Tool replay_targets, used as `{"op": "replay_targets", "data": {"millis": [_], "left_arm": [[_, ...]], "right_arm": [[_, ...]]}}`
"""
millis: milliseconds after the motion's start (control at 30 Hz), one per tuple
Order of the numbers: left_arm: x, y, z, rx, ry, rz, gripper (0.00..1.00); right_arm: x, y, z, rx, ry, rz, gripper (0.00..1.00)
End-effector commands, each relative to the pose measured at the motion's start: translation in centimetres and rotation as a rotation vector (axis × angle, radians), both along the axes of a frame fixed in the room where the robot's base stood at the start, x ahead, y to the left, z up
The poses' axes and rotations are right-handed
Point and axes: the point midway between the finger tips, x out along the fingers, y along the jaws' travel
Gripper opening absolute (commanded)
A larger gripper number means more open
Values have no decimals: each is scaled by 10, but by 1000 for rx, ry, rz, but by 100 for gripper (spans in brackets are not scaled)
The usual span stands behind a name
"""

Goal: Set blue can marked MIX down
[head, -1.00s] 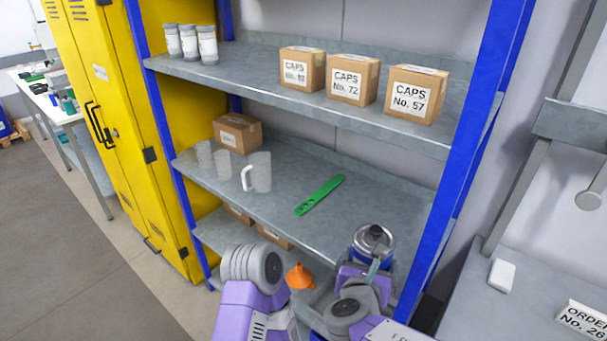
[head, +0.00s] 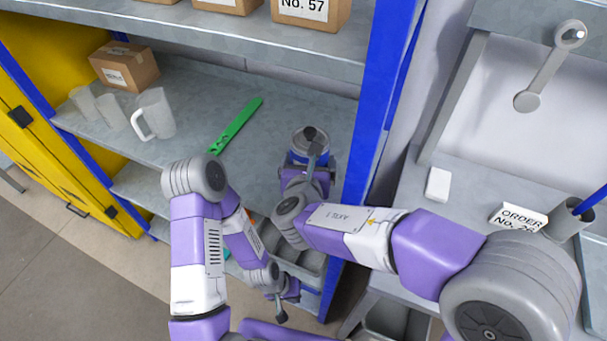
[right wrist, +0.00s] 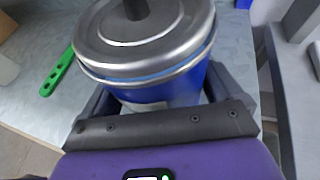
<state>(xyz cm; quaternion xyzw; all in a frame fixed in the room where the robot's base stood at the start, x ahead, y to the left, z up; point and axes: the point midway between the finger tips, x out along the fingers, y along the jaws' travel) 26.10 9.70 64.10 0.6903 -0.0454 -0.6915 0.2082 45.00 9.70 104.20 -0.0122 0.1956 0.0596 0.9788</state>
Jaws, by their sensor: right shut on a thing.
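The blue can (head: 309,143) with a silver lid stands upright at the right end of the middle shelf (head: 190,150), near the blue post. My right gripper (head: 306,170) is around it. In the right wrist view the can (right wrist: 160,90) sits between the dark jaws of my right gripper (right wrist: 165,110), its lid and black knob towards the camera. The MIX marking is not readable. I cannot tell whether the can's base touches the shelf. My left gripper (head: 283,302) hangs low in front of the shelving, with no object visible in it; its jaw opening is unclear.
A green paddle (head: 237,124) lies on the shelf left of the can; it also shows in the right wrist view (right wrist: 58,72). A white jug (head: 155,113), cups (head: 110,110) and a carton (head: 125,67) are further left. The blue post (head: 378,100) is close on the right.

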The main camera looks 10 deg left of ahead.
Motion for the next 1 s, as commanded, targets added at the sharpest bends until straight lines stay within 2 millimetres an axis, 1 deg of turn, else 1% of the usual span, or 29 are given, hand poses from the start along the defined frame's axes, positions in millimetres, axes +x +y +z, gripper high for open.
{"op": "replay_targets", "data": {"millis": [133,300,400,700,833,867,900,1000], "left_arm": [[0,0,-7,0,-1,0,0],[0,0,-19,0,-1,0,0],[0,0,-22,0,-1,0,0],[0,0,-22,0,-1,0,0],[0,0,-26,0,-1,0,0],[0,0,-26,0,-1,0,0],[0,0,-25,0,-1,0,0],[0,0,-25,0,-1,0,0]], "right_arm": [[0,0,-14,0,-4,-1,44],[1,0,-43,-2,-3,0,44],[0,0,-52,0,-3,0,44],[1,0,-52,2,-5,1,44],[1,0,-55,2,-5,-1,44],[0,0,-57,1,-2,0,95],[0,0,-56,1,-1,0,100],[0,0,-56,1,-1,0,100]]}}
